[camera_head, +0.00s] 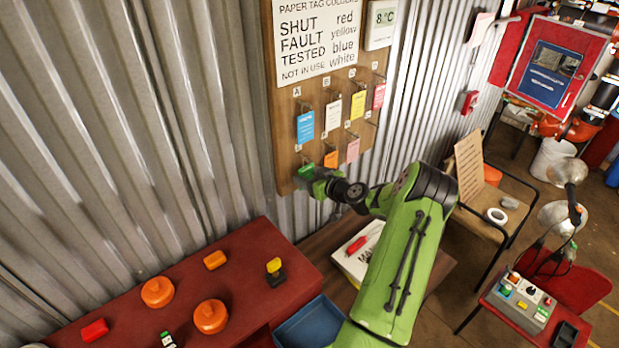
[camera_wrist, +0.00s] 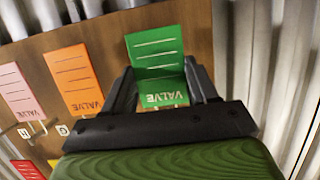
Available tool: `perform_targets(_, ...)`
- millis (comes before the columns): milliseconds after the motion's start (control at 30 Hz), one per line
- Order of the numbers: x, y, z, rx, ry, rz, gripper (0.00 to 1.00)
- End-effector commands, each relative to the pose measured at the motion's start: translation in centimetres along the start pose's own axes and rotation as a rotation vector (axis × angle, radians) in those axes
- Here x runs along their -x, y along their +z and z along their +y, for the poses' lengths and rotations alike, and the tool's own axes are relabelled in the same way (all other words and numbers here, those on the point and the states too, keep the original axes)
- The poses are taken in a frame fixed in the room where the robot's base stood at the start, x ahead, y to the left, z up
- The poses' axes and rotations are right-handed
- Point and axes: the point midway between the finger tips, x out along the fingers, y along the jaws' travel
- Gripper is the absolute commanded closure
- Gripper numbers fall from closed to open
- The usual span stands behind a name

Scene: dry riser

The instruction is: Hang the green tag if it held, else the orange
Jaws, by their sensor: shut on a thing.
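My gripper (camera_head: 320,184) is at the lower left part of the wooden tag board (camera_head: 287,130). In the wrist view my gripper (camera_wrist: 160,72) is shut on the green tag (camera_wrist: 156,45), which carries ruled lines and the word VALVE, upside down in that view. The green tag (camera_head: 305,171) shows only partly in the head view; I cannot tell whether it is on a hook. The orange tag (camera_wrist: 77,78) hangs beside it, and also shows in the head view (camera_head: 331,159). A pink tag (camera_wrist: 17,88) hangs beyond the orange one.
The blue tag (camera_head: 306,128), white tag (camera_head: 333,115) and yellow tag (camera_head: 357,105) hang in the upper row. A paper colour sign (camera_head: 317,40) is above them. A red bench (camera_head: 245,258) with orange caps and a blue tray (camera_head: 312,325) stand below.

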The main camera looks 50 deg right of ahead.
Motion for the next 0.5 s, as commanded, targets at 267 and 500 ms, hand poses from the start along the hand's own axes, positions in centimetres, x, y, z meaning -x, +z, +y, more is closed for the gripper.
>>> perform_targets(267,-0.02,0.11,-0.01,0.000,0.000,0.000,0.17)
perform_targets(500,0.01,0.04,-0.01,-0.001,-0.001,0.000,0.17)
